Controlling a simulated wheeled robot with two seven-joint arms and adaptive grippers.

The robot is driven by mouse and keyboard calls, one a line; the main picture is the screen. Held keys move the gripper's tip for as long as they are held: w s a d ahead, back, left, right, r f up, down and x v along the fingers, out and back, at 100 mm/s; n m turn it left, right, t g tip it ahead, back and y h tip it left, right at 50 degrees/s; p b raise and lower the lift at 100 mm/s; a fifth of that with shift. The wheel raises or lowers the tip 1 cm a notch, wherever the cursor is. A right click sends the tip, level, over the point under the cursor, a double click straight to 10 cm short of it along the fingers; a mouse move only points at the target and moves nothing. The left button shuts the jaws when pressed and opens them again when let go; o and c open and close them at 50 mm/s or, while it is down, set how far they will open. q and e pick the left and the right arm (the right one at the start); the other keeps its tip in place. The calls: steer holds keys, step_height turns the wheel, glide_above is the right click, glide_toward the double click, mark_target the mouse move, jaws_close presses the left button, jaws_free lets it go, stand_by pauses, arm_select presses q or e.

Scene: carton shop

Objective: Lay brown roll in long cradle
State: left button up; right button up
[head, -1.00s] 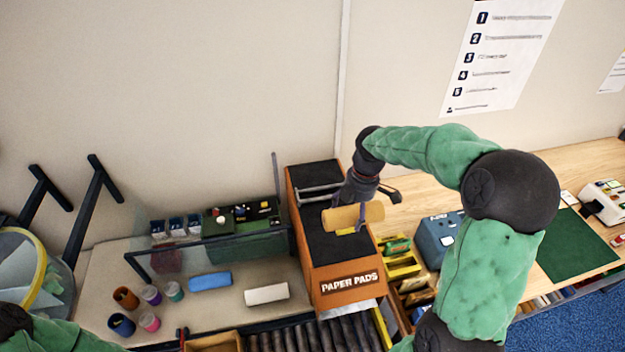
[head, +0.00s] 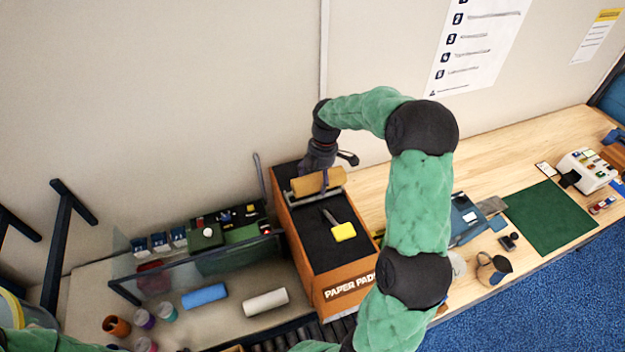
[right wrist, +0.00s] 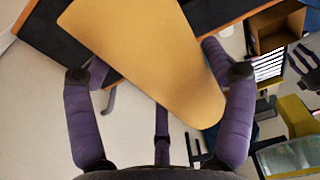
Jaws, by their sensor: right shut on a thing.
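The brown roll (head: 331,179) is held by my right gripper (head: 320,178) over the far end of the black top of the orange "PAPER PADS" box (head: 341,292). In the right wrist view the roll (right wrist: 150,55) slants between the purple fingers, filling the upper middle. A grey metal rail (head: 289,198), apparently part of the long cradle, shows at the roll's left end. The roll covers most of it, and I cannot tell whether they touch. My left gripper is out of view.
A yellow block with a dark handle (head: 343,231) lies on the box top. A blue roll (head: 204,295) and white roll (head: 265,302) lie on the bench to the left, near small cups (head: 117,326). A green mat (head: 550,219) lies on the right bench.

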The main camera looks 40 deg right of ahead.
steer(key=w+d+f, duration=0.1)
steer(key=f, duration=0.1)
steer(key=w+f+p, duration=0.1)
steer(key=w+f, duration=0.1)
steer(key=w+d+f, duration=0.1)
steer(key=w+f, duration=0.1)
steer(key=shift+w+d+p, duration=0.2)
steer(key=shift+d+p, duration=0.15)
steer(key=shift+w+d+f, duration=0.1)
steer(key=shift+w+f, duration=0.1)
steer(key=shift+f, duration=0.1)
step_height(320, 180, down, 3)
steer(key=shift+w+r+p, duration=0.1)
steer(key=shift+p, duration=0.8)
steer(key=shift+f+b, duration=0.65)
steer(key=shift+f, duration=0.05)
